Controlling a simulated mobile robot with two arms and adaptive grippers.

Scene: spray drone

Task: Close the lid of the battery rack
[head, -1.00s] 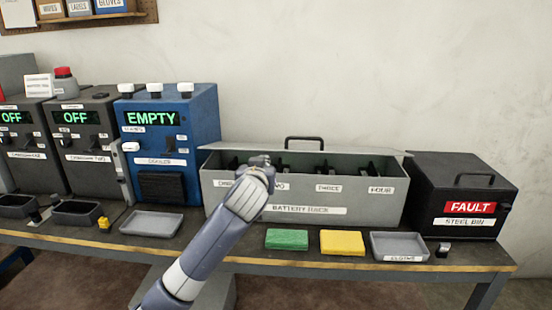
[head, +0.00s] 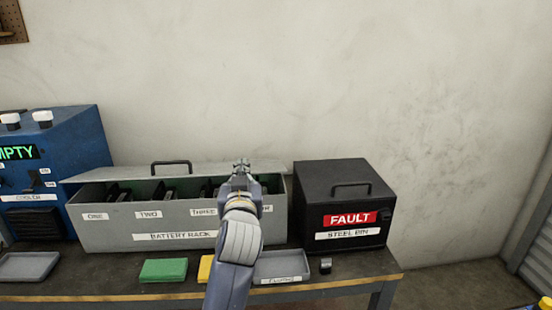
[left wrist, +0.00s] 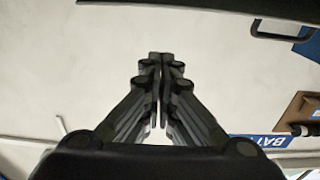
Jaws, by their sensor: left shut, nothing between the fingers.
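The grey battery rack (head: 150,237) stands on the bench in the head view, with slots labelled one, two, three and a partly covered fourth. Its lid (head: 120,174) is open at the back, and dark batteries show in the slots. A black handle (head: 172,163) is on the lid. My left gripper (head: 240,165) is shut and empty, in front of the right part of the lid in the picture; I cannot tell if it touches. Its closed fingers (left wrist: 160,58) also show in the left wrist view. My arm hides part of the rack's right end. My right gripper is not in view.
A black steel bin (head: 312,215) stands close to the rack's right. A blue cooler (head: 70,150) is at its left. A green sponge (head: 163,270), a yellow sponge (head: 205,268) and grey trays (head: 28,266) lie in front.

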